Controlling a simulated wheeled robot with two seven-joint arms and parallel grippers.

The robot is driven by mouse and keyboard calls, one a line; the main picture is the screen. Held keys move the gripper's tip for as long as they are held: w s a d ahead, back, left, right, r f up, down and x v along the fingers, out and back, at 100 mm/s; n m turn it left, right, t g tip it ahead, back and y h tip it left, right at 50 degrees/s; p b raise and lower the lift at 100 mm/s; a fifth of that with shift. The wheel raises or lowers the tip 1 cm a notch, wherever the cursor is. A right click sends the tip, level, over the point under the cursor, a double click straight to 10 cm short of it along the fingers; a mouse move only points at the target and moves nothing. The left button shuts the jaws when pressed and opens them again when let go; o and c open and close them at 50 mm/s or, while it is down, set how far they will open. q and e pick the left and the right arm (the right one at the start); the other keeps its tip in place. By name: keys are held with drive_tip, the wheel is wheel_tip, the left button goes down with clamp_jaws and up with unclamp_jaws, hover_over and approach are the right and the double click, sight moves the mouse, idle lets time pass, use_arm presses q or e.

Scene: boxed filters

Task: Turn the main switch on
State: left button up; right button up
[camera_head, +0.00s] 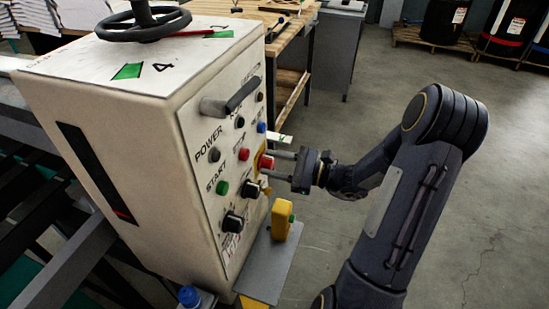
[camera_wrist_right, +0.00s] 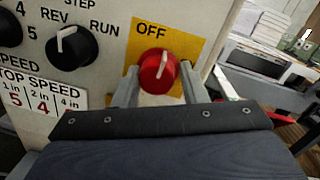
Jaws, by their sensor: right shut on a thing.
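The main switch is a red rotary knob (camera_wrist_right: 157,70) on a yellow plate (camera_wrist_right: 190,45) marked OFF in the right wrist view. Its white pointer line is tilted slightly to the right of straight up. In the head view the red knob (camera_head: 265,161) sits at the right edge of the control panel on the white machine cabinet (camera_head: 110,110). My right gripper (camera_head: 270,163) reaches in from the right and is shut on the red knob, with one finger on each side of it. In the right wrist view the gripper (camera_wrist_right: 158,85) shows the same hold. My left gripper is not in view.
The panel carries a green START button (camera_head: 222,188), a red button (camera_head: 244,154), a black knob (camera_head: 233,222) and a protruding handle (camera_head: 230,97). A yellow block (camera_head: 282,219) stands on a grey ledge below my right gripper. Open floor lies to the right.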

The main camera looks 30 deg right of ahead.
drive_tip(key=shift+s+a+f+m+t+p, duration=0.1)
drive_tip(key=shift+m+t+p, duration=0.2)
drive_tip(key=shift+m+p, duration=2.5)
drive_tip(key=shift+a+f+m+t+p, duration=0.1)
drive_tip(key=shift+m+t+p, duration=0.2)
drive_tip(key=shift+m+p, duration=2.5)
drive_tip(key=m+b, duration=0.2)
drive_tip(key=m, duration=0.1)
drive_tip(key=shift+r+h, duration=0.1)
drive_tip(key=shift+h, duration=0.2)
drive_tip(key=o, duration=0.7)
drive_tip(key=shift+o, duration=0.9)
drive_tip(key=shift+d+b, duration=0.1)
drive_tip(key=shift+b, duration=0.2)
